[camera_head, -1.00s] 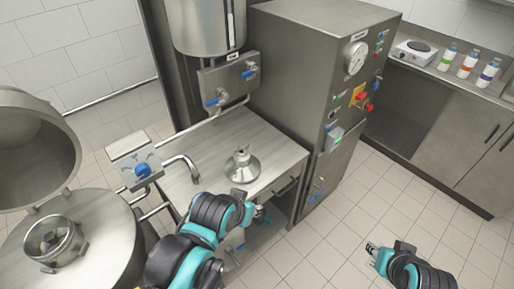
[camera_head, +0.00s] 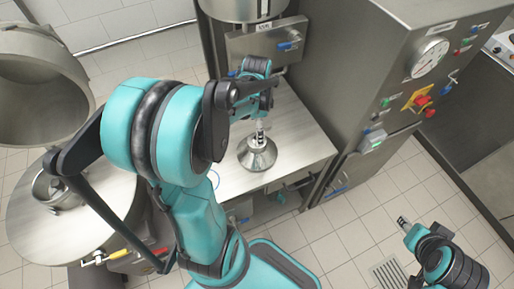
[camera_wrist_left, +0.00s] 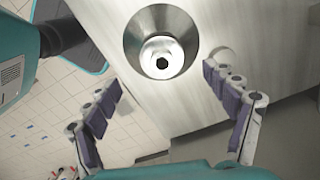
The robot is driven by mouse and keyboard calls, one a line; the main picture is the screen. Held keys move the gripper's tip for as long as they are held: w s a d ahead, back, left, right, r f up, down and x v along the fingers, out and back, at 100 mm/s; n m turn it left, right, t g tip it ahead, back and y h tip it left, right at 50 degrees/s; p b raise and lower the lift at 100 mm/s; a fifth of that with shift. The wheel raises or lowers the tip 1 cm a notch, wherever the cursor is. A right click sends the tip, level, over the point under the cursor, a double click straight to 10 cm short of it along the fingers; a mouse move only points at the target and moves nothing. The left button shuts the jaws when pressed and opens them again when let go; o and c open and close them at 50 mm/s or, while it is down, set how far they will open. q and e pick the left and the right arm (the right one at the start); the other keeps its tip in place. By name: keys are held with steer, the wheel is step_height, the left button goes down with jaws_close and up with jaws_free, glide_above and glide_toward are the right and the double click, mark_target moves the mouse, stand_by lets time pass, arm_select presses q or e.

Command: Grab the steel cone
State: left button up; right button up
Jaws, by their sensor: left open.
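The steel cone (camera_head: 257,156) stands on the steel table with its wide end down and its narrow neck up. It also shows in the left wrist view (camera_wrist_left: 136,32), seen from above, with a dark round hole in its top. My left gripper (camera_head: 261,127) hangs over the table right at the cone's neck in the head view. In the left wrist view my left gripper (camera_wrist_left: 162,80) is open and empty, its two fingers spread below the cone in the picture, apart from it. My right gripper (camera_head: 402,221) is far right over the floor; its fingers are too small to read.
The steel table (camera_head: 312,150) is bare around the cone. A valve panel (camera_head: 275,45) stands behind it, and a tall control cabinet (camera_head: 365,70) stands close on the right. A large round vessel (camera_head: 110,215) with a raised lid (camera_head: 45,95) is on the left.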

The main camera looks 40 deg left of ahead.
mark_target(253, 157)
arm_select(q)
step_height(253, 157, down, 8)
steer(key=b, duration=0.3)
steer(key=shift+w+a, duration=0.1)
steer(key=shift+w, duration=0.05)
steer(key=shift+r, duration=0.1)
jaws_close()
